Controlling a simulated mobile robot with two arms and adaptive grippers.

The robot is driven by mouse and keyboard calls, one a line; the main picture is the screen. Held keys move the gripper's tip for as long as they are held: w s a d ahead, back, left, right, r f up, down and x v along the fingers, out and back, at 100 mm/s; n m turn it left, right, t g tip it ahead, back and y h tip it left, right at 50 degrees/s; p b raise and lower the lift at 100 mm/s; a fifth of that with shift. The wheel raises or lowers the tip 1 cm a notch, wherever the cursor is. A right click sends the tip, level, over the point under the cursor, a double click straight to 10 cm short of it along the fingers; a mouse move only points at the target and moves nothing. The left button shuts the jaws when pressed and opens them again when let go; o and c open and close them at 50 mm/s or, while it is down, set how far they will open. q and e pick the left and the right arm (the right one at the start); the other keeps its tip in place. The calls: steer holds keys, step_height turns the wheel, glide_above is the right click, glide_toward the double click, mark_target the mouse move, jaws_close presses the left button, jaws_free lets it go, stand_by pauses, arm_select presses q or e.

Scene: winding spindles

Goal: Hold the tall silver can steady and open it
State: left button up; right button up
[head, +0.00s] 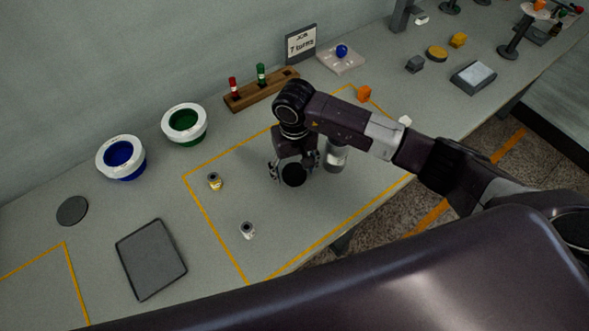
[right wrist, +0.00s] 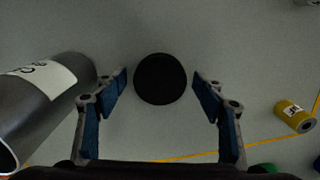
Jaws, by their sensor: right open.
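A tall silver can (head: 337,156) stands on the table inside the yellow outline, partly behind my right arm. In the right wrist view the silver can (right wrist: 38,98) is at the left edge, with a pale label, outside the fingers. My right gripper (head: 294,170) points down beside the can, to its left in the head view. Its fingers are apart, and in the right wrist view the open gripper (right wrist: 160,92) has a round black disc (right wrist: 160,78) between its fingertips. My left gripper is not in view.
Small yellow (head: 215,181) and white (head: 248,231) cylinders stand in the outlined area. Blue (head: 121,157) and green (head: 185,124) bowls, a dark tray (head: 151,259) and a wooden rack (head: 262,90) lie around it. An orange block (head: 364,93) is behind the arm.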

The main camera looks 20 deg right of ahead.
mark_target(294, 172)
steer(key=shift+r, duration=0.2)
steer(key=shift+w+r, duration=0.1)
steer(key=shift+r, duration=0.25)
step_height(294, 172, up, 11)
steer(key=b, duration=0.3)
steer(key=shift+b, duration=0.4)
